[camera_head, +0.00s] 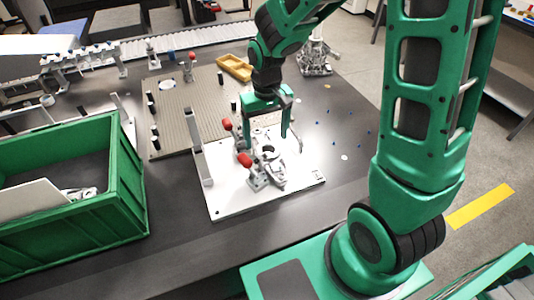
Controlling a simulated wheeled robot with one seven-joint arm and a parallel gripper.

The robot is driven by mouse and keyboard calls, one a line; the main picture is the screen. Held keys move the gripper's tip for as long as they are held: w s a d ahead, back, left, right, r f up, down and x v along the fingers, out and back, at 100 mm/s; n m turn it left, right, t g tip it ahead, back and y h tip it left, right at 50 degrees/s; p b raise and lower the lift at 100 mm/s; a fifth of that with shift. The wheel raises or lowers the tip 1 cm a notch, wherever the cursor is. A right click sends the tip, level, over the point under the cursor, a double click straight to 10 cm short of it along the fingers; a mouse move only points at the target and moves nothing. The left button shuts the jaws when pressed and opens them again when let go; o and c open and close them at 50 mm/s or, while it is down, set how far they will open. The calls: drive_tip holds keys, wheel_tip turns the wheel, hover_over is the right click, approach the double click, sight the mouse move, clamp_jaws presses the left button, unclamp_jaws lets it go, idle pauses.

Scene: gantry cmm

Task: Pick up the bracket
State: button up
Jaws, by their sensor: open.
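A grey metal part (273,172), which looks like the bracket, sits on a white fixture plate (231,206) on the dark table. It lies between toggle clamps with red handles (245,160), and their bodies crowd it, so its exact outline is hard to tell. My gripper (268,139) points down above the plate, over the far side of the part. Its two fingers are spread apart, with nothing visibly held between them. I cannot tell how far above the part the fingertips are.
A green bin (128,180) with a few parts inside stands at the left. Behind the plate lies a beige pegboard (190,105) with black posts and a yellow tray (235,67). A grey metal fixture (316,58) stands at the back. The table right of the plate is mostly clear.

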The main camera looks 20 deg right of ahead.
sight(268, 153)
drive_tip(key=f, duration=0.3)
drive_tip(key=d+f, duration=0.1)
drive_tip(key=shift+w+f, duration=0.15)
drive_tip(key=shift+w, duration=0.1)
drive_tip(key=shift+a+f, duration=0.1)
drive_tip(key=shift+f, duration=0.55)
drive_tip(key=shift+c, duration=0.2)
drive_tip(key=c, duration=1.5)
